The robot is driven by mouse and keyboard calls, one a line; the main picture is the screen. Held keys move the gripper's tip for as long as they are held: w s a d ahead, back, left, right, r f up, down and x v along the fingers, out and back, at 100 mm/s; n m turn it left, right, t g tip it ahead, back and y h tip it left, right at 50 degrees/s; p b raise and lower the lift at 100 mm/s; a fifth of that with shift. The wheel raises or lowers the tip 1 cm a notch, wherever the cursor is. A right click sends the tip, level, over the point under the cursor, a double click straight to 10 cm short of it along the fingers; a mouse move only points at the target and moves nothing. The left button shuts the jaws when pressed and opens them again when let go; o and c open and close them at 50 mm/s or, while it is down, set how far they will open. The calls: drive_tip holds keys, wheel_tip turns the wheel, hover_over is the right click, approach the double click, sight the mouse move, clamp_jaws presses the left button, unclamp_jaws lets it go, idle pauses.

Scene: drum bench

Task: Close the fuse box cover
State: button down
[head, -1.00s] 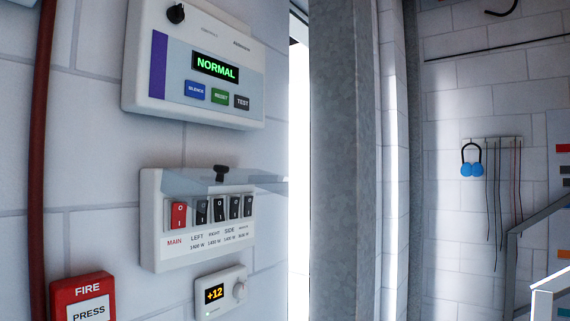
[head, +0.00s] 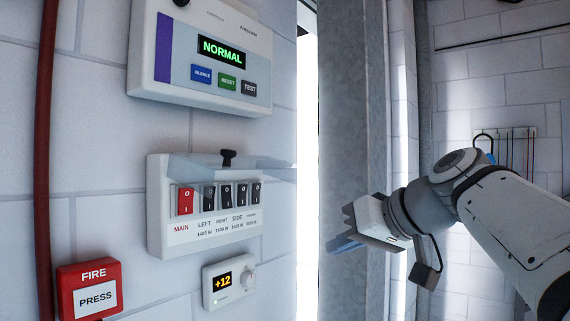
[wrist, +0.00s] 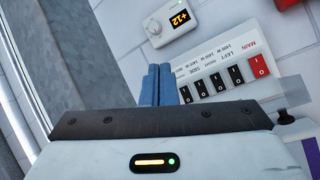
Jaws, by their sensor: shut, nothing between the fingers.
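The fuse box (head: 157,205) is a white box on the brick wall, with one red switch (head: 185,201) and several black ones. Its clear cover (head: 275,171) is open, swung up and standing out from the top of the box, with a black knob (head: 228,157) on it. My gripper (head: 346,244) is to the right of the box, apart from it, with its blue fingers shut and empty. In the wrist view the fingers (wrist: 158,84) appear beside the fuse box (wrist: 232,78), and the knob (wrist: 284,117) shows at the right; the cover is mostly hidden there.
An alarm panel (head: 202,83) reading NORMAL is above the box. A thermostat (head: 229,280) is just below it, and a red fire button (head: 92,289) is at lower left. A grey metal column (head: 350,100) stands behind my gripper. The wall before the box is clear.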

sight(246, 165)
wheel_tip(246, 165, up, 20)
drive_tip(key=s+n+t+y, duration=0.2)
drive_tip(key=n+y, duration=0.4)
drive_tip(key=n, duration=0.1)
drive_tip(key=w+a+f+p, duration=0.3)
drive_tip(key=w+a, duration=0.3)
drive_tip(key=a, duration=0.2)
drive_tip(key=shift+w+a+f, duration=0.3)
drive_tip(key=shift+a+f, duration=0.1)
drive_tip(key=shift+f, duration=0.4)
